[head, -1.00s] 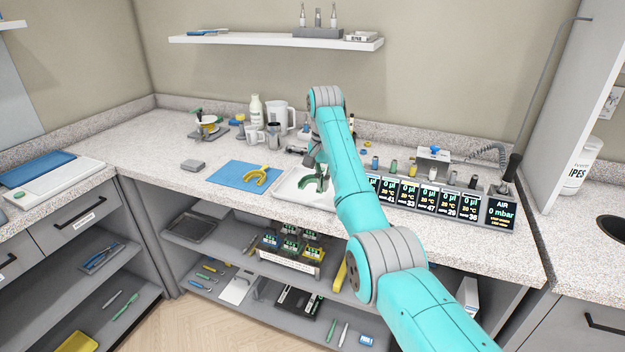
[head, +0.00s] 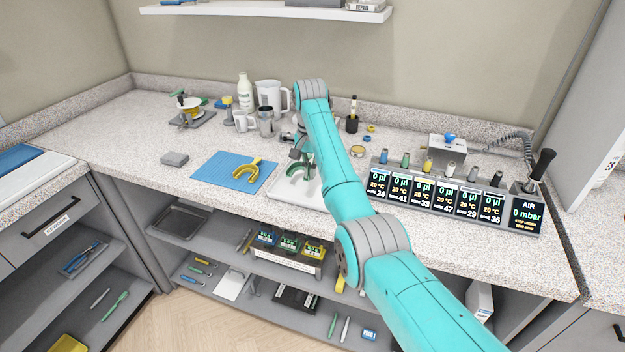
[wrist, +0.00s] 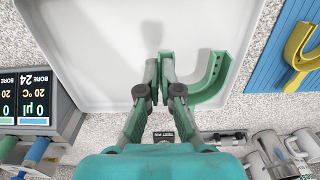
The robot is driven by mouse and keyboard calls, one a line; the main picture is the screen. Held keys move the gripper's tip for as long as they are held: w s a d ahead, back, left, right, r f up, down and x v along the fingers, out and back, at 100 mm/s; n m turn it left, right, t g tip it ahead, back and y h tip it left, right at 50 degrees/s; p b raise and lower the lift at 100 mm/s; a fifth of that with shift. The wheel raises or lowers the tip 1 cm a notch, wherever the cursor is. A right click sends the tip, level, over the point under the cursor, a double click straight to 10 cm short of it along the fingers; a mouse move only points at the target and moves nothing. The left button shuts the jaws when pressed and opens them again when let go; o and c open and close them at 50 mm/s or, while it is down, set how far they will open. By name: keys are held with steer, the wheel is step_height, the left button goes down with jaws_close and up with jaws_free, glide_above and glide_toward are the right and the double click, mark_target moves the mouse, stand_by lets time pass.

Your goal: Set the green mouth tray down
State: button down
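The green mouth tray (wrist: 207,94) is a U-shaped piece in the wrist view, over the white tray (wrist: 92,50). In the head view the green mouth tray (head: 297,170) shows at the white tray (head: 284,194), partly hidden by my arm. My gripper (wrist: 160,66) has its fingers close together, shut on one leg of the green mouth tray. The other leg extends to the right, free of the fingers. I cannot tell whether the mouth tray touches the white tray's floor. My gripper (head: 303,158) is mostly hidden in the head view.
A blue mat (head: 214,174) with a yellow mouth tray (head: 240,174) lies left of the white tray. A dispenser row with displays (head: 450,203) stands to the right. Jugs and a bottle (head: 245,92) stand behind. A grey block (head: 174,159) sits farther left on the counter.

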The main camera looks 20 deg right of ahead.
steer(key=shift+f, duration=1.8)
steer(key=shift+f, duration=0.15)
steer(key=c, duration=1.3)
jaws_free()
step_height(320, 180, up, 11)
steer(key=shift+f, duration=0.2)
steer(key=shift+r, duration=0.85)
steer(key=shift+s, duration=0.1)
